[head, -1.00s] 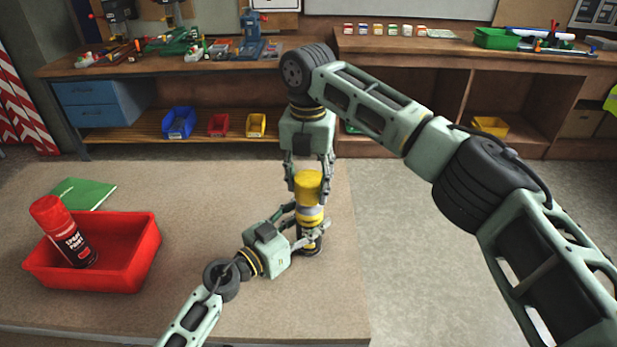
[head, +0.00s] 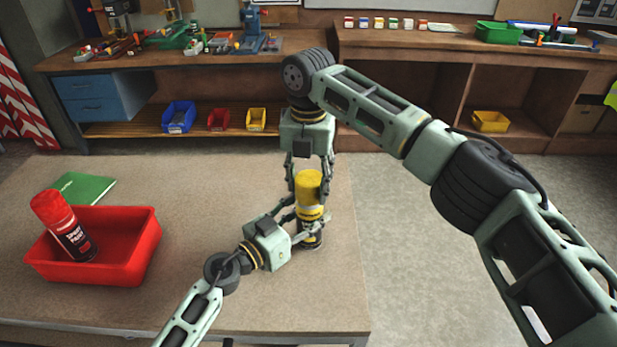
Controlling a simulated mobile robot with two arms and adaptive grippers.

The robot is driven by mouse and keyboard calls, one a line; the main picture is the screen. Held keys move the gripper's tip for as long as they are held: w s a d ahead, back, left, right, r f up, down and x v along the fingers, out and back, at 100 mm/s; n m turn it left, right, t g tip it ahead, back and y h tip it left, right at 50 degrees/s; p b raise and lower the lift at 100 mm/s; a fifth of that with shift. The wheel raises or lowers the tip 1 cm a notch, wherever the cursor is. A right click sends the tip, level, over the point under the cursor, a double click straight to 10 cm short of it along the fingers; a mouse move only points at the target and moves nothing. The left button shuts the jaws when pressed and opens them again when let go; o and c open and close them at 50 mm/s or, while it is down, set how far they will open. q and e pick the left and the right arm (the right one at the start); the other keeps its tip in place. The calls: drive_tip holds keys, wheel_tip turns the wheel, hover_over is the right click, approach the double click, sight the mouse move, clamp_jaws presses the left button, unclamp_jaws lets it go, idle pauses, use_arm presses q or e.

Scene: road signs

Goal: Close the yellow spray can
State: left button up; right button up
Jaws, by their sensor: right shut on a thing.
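The yellow spray can (head: 311,211) stands upright on the table near its right edge, with a black lower part. Its yellow cap (head: 308,183) sits at the top of the can, in line with it; I cannot see a gap between them. My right gripper (head: 308,190) points down from above and is shut on the yellow cap. My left gripper (head: 312,233) reaches in from the lower left, with its fingers around the can's lower body. Whether its fingers press on the can is hard to tell, as they partly hide it.
A red tray (head: 128,265) on the left of the table holds a red spray can (head: 65,225) leaning in it. A green book (head: 85,188) lies behind the tray. The table's middle (head: 190,200) is clear. A workbench with tools and bins stands behind.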

drive_tip(key=shift+f, duration=0.6)
idle(0.4)
drive_tip(key=o, duration=0.8)
drive_tip(key=shift+r, duration=0.1)
wheel_tip(320, 180, up, 12)
drive_tip(key=shift+f, duration=0.15)
use_arm(q)
drive_tip(key=o, duration=1.7)
drive_tip(key=shift+o, duration=0.2)
drive_tip(key=shift+a, duration=0.1)
